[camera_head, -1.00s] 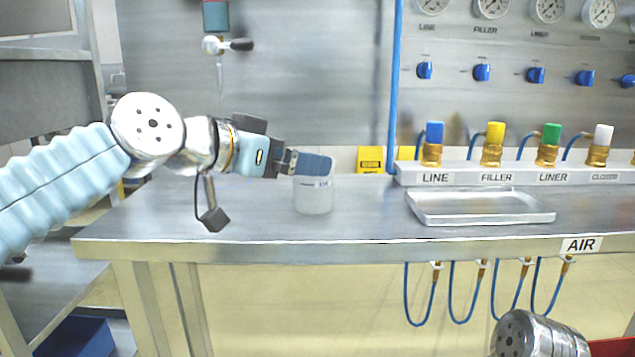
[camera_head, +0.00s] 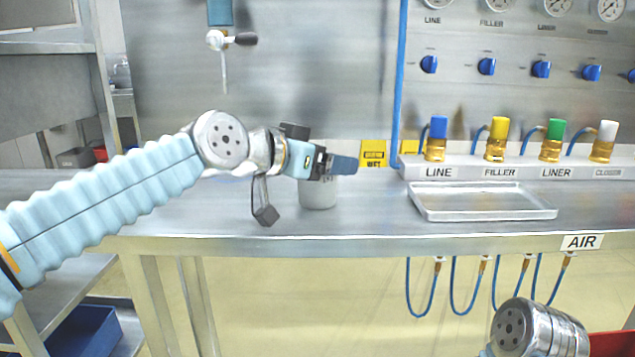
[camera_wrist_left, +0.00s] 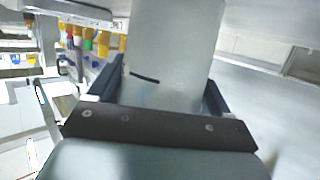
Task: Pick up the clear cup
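The clear cup (camera_head: 318,194) stands upright on the steel table, a pale, frosted-looking cylinder. My left gripper (camera_head: 343,165) is at the cup's upper part, and its dark blue finger crosses in front of the rim and reaches past it to the right. In the left wrist view the cup (camera_wrist_left: 172,55) lies between the two fingers of the left gripper (camera_wrist_left: 163,80), one on each side. The fingers look spread around the cup; I cannot tell whether they touch it. My right gripper is out of view.
A shallow metal tray (camera_head: 482,215) lies to the right of the cup, before the rail of coloured connectors (camera_head: 520,170). A yellow sign (camera_head: 373,154) stands behind. A nozzle (camera_head: 224,70) hangs above at left. The table front between cup and tray is clear.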

